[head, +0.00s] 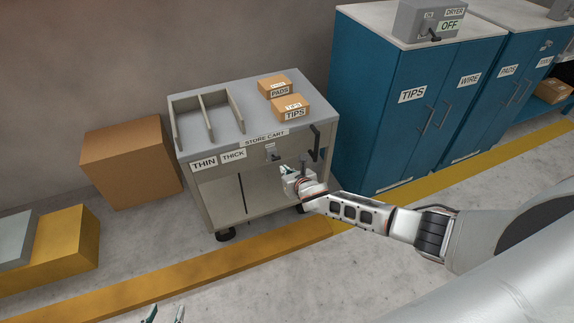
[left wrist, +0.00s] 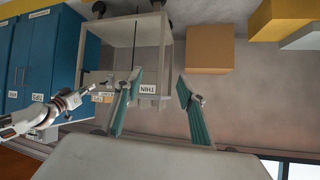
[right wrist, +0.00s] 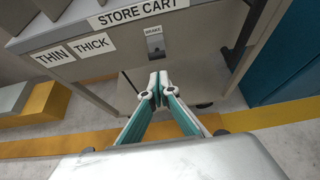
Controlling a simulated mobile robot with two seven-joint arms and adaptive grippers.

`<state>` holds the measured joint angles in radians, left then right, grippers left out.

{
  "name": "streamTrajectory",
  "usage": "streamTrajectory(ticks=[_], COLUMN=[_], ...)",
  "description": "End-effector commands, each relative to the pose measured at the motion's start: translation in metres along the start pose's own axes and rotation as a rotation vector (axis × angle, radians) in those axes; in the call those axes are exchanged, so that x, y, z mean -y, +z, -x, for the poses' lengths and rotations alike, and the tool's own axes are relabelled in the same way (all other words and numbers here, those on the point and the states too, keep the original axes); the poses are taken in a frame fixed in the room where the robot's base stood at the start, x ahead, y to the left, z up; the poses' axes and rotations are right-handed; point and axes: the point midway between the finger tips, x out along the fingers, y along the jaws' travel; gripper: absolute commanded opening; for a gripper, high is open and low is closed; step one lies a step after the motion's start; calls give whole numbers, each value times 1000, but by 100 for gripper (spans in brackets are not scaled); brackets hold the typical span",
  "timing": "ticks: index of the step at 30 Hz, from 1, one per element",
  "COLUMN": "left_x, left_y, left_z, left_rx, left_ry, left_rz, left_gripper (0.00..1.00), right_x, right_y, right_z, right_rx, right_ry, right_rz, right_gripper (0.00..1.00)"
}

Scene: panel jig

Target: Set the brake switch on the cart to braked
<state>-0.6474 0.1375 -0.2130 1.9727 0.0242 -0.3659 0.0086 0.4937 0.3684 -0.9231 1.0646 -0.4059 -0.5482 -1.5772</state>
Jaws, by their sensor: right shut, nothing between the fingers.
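The grey store cart (head: 226,188) stands against the wall and fills the top of the right wrist view (right wrist: 90,72). The brake switch (head: 272,153) is a small plate with a short lever on its front panel, under the STORE CART label. In the right wrist view the switch (right wrist: 155,44) carries a BRAKE label; the lever seems to point down, and any position marks are too small to read. My right gripper (head: 285,171) is shut and empty, just in front of and below the switch, apart from it. My left gripper (head: 165,315) is open and empty, low in front (left wrist: 160,85).
Two cardboard boxes (head: 290,107) and a divided rack (head: 207,117) sit on the cart top. A dark handle (head: 315,143) is at the cart's right front. Blue cabinets (head: 385,110) stand at right, a cardboard box (head: 130,163) at left.

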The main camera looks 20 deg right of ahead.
Motion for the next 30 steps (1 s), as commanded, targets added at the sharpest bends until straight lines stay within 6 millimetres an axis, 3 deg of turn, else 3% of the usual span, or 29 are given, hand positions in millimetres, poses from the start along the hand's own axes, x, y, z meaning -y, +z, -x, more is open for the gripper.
streamTrajectory(ticks=[3,12,26,30], left_x=[3,13,10,10], left_y=[-6,23,16,15], left_z=[5,6,6,6], left_rx=[5,65,51,49], left_ry=[-3,-21,-19,-19], left_rz=[-2,-4,4,5], left_gripper=[40,40,40,40], right_x=[-1,-1,-1,-15], right_y=[8,12,12,-5], right_z=[16,28,27,36], right_rx=[-1,-4,-4,-26], right_ry=[2,1,1,25], right_rz=[1,0,-2,-99], right_gripper=[0,0,0,0])
